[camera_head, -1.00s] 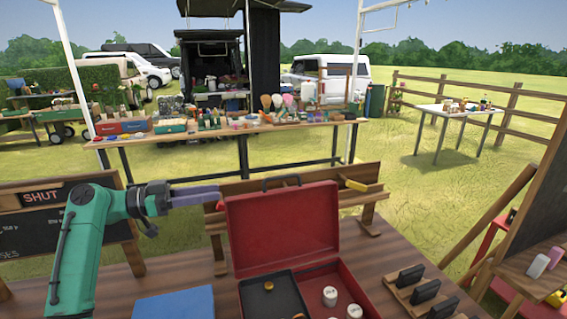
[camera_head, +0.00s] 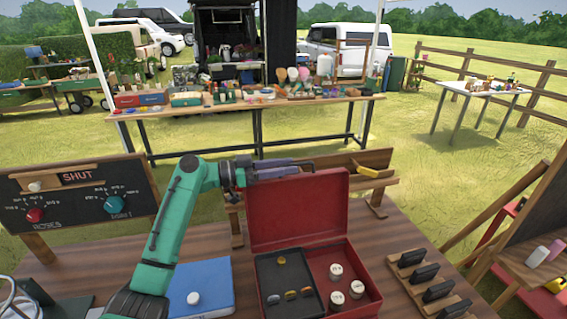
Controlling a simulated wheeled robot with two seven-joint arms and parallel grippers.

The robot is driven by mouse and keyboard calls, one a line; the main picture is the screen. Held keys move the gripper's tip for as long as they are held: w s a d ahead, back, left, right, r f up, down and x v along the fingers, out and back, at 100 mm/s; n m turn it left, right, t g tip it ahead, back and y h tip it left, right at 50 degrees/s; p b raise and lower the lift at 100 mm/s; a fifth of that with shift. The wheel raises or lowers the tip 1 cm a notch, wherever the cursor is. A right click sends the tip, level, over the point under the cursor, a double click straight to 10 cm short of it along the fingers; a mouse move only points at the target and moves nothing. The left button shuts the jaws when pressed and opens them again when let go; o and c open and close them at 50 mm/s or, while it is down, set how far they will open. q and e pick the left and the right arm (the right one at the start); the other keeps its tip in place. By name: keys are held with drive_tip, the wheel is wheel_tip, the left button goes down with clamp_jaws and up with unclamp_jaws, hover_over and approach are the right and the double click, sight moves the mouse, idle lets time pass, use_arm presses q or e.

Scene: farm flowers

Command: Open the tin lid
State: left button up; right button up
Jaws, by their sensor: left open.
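The red tin (camera_head: 372,294) stands on the wooden table with its lid (camera_head: 298,212) raised and leaning slightly back. Inside, a black tray (camera_head: 269,272) holds a few small coloured pieces, and several white round-topped items (camera_head: 336,272) stand in the right compartment. My left gripper (camera_head: 308,165) is at the lid's upper left edge, with its fingers pointing right along the top. It is open, and I cannot tell whether it touches the lid. My right gripper is not in view.
A blue box with a white knob (camera_head: 212,285) lies left of the tin. A wooden rack with black blocks (camera_head: 425,276) stands to its right. A dial board marked SHUT (camera_head: 80,195) stands at the left, and a wooden shelf (camera_head: 372,160) behind.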

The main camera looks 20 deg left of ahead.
use_arm(q)
drive_tip(key=shift+w+f, duration=0.1)
drive_tip(key=c, duration=0.5)
clamp_jaws()
idle(0.8)
